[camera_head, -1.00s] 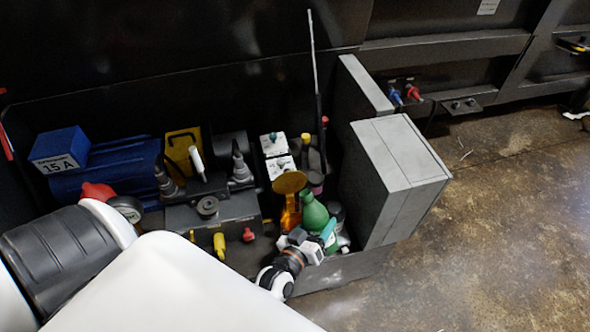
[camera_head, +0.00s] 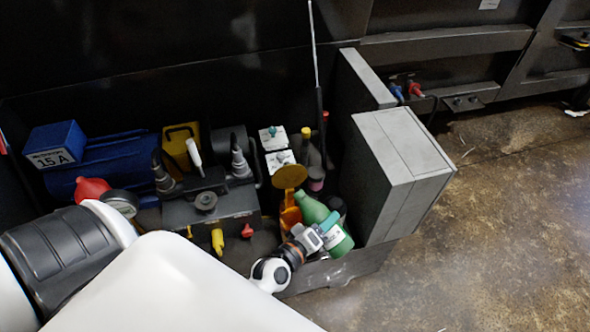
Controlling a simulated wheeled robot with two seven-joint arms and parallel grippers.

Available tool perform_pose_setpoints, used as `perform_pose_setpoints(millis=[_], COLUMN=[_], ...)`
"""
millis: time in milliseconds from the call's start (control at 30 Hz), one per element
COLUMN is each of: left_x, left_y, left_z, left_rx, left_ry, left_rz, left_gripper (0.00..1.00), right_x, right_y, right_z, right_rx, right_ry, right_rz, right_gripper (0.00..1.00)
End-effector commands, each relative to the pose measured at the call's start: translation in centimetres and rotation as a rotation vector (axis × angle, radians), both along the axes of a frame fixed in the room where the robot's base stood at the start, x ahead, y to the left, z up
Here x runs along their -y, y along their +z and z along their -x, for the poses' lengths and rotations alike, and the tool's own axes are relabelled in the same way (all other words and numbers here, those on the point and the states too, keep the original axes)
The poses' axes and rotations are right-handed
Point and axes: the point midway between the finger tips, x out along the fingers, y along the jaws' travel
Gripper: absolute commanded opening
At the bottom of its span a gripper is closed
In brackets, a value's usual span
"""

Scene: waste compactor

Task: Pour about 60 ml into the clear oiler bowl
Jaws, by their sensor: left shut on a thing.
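My left gripper (camera_head: 327,226) is shut on a green bottle (camera_head: 312,209) at the lower middle of the head view. The bottle is tilted, its neck end at the upper left and its white-labelled body at the lower right. The gripper covers part of its middle. An orange-amber piece (camera_head: 290,216) stands just left of the bottle neck, below a round yellow-brown disc (camera_head: 289,176). I cannot clearly make out a clear oiler bowl, and no liquid stream can be seen. My right gripper is not in view.
A tall grey box (camera_head: 395,175) stands close to the right of the bottle. A dark block with fittings (camera_head: 215,210) and a blue motor (camera_head: 105,170) fill the left. A thin upright rod (camera_head: 316,70) rises behind. Open floor (camera_head: 490,240) lies at the right.

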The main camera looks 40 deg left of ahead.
Motion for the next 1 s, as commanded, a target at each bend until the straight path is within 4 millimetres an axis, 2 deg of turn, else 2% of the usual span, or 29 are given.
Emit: perform_pose_setpoints(millis=[167,300,1000], left_x=[0.2,0.2,0.3], left_y=[0.0,0.9,1.9], left_z=[0.0,0.0,0.0], left_rx=[-0.019,-0.031,-0.059], left_ry=[0.001,-0.001,-0.001], left_rz=[0.098,0.147,0.265], left_gripper=[0.25,0.25,0.25], right_x=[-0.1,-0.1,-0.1], right_y=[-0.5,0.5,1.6], right_z=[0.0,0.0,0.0], right_rx=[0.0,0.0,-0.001], right_ry=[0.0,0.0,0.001], right_rz=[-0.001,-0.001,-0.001], right_gripper=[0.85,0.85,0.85])
